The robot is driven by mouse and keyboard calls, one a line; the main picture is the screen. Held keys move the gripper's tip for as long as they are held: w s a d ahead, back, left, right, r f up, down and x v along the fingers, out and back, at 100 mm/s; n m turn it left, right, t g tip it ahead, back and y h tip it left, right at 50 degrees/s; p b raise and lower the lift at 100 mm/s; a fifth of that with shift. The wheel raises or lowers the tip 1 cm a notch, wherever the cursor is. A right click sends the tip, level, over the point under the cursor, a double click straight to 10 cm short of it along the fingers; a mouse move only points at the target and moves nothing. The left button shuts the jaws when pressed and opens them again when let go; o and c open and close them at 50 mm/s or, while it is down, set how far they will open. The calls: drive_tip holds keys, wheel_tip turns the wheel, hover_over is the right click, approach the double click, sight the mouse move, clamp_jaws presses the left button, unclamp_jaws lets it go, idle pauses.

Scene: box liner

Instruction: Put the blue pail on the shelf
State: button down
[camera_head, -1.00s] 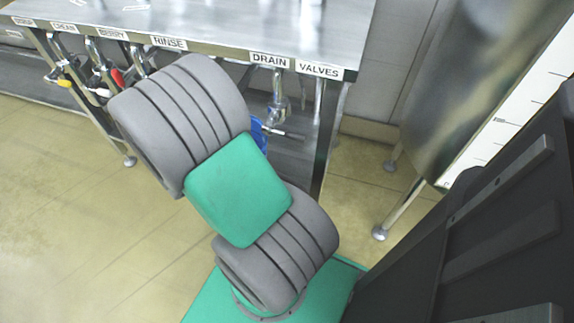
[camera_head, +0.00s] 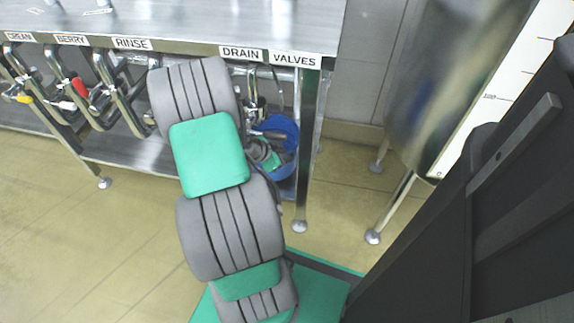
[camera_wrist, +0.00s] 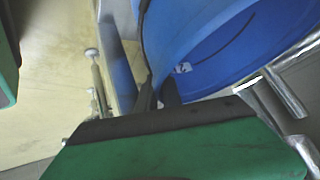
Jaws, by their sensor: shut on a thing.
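The blue pail (camera_head: 284,130) is under the steel table, below the DRAIN and VALVES labels, partly hidden by my wrist in the head view. In the wrist view the pail (camera_wrist: 215,75) fills the upper right, its wall close to the camera. My gripper (camera_wrist: 158,92) is shut on the pail's rim, with a dark finger on either side of the wall. The shelf (camera_head: 150,152) is the table's low steel board. The pail is at its right end; I cannot tell whether its bottom touches the board.
Valves and pipes with coloured handles (camera_head: 78,88) hang under the table's front edge (camera_head: 180,46). A table leg (camera_head: 307,150) stands just right of the pail. A steel tank (camera_head: 435,100) on legs is farther right. The floor (camera_head: 60,230) at left is clear.

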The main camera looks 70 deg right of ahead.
sight(287, 163)
drive_tip(key=shift+d+f, duration=0.35)
drive_tip(key=shift+f, duration=0.05)
drive_tip(key=f, duration=0.1)
drive_tip(key=f+b, duration=0.2)
drive_tip(key=f, duration=0.1)
drive_tip(key=shift+d, duration=0.3)
drive_tip(key=shift+r, duration=0.2)
drive_tip(key=c, duration=1.5)
unclamp_jaws()
